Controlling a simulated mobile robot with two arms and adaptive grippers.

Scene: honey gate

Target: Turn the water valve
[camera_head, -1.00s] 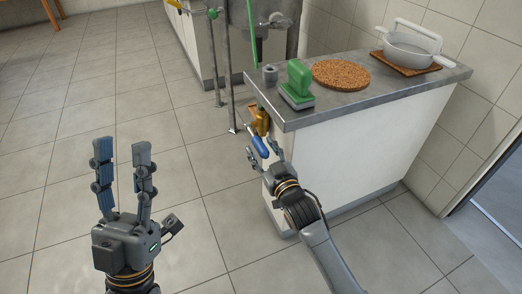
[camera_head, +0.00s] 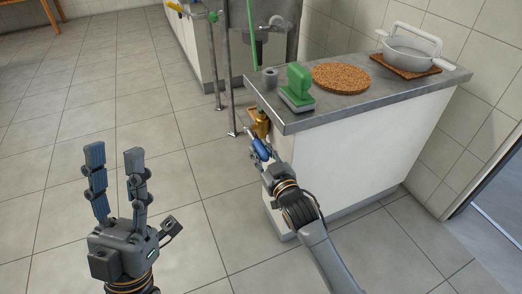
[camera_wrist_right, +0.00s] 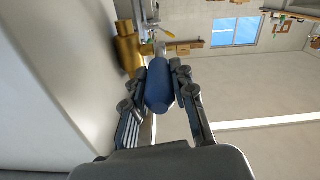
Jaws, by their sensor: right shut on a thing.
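The water valve is a brass body (camera_head: 262,124) on the side of the white counter, under its top edge, with a blue handle (camera_head: 260,149). My right gripper (camera_head: 259,152) is shut on the blue handle. In the right wrist view the blue handle (camera_wrist_right: 160,86) sits between the two fingers, with the brass body (camera_wrist_right: 128,48) behind it at the upper left. The gripper covers part of the handle in the head view. My left gripper (camera_head: 115,170) is open and empty, raised over the floor at the left, well apart from the valve.
The grey countertop (camera_head: 400,90) carries a green-handled brush (camera_head: 298,88), a grey cylinder (camera_head: 270,77), a cork mat (camera_head: 341,77) and a white pot (camera_head: 408,51). A metal post (camera_head: 227,70) stands behind the valve. The tiled floor at left is clear.

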